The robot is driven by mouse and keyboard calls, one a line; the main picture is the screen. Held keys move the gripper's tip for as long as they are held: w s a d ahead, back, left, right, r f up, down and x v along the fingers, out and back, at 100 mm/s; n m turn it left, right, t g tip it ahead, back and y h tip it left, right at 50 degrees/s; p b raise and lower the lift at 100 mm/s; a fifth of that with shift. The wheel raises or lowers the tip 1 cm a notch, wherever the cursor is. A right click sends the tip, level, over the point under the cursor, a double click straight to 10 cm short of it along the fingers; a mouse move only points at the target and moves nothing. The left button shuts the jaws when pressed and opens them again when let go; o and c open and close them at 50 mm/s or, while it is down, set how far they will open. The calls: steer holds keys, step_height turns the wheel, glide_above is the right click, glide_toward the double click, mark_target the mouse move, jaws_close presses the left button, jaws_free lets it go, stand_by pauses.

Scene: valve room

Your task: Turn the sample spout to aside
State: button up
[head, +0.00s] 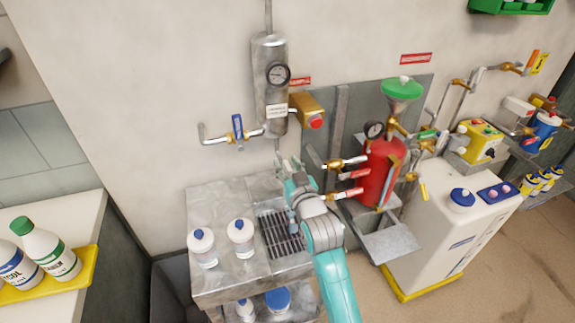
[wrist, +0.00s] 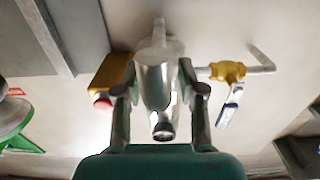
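The grey metal sample vessel (head: 270,90) hangs on the wall with a round gauge (head: 278,74) on its front. A thin spout (head: 277,145) points down from its bottom end. My gripper (head: 288,162) is just below and beside this lower end in the head view. In the wrist view my gripper (wrist: 158,72) has its two fingers apart, one on each side of the shiny vessel and spout (wrist: 157,52). A gap shows on both sides, and I see no firm contact. The spout's exact direction is hard to tell.
A blue-handled valve (head: 237,127) is left of the vessel; a yellow box with a red button (head: 308,112) is right. A red tank (head: 378,170) with brass valves stands close to my arm's right. White bottles (head: 241,237) stand on the bench beside a drain grate (head: 279,236).

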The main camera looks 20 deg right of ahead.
jaws_close()
steer(key=shift+d, duration=0.15)
stand_by(0.4)
steer(key=w+d+n+g+y, duration=0.2)
steer(key=d+n+g+y, duration=0.2)
steer(key=y, duration=0.8)
steer(key=shift+w+d+n+g, duration=0.35)
steer(key=shift+d+n, duration=0.9)
steer(key=shift+n, duration=0.95)
jaws_free()
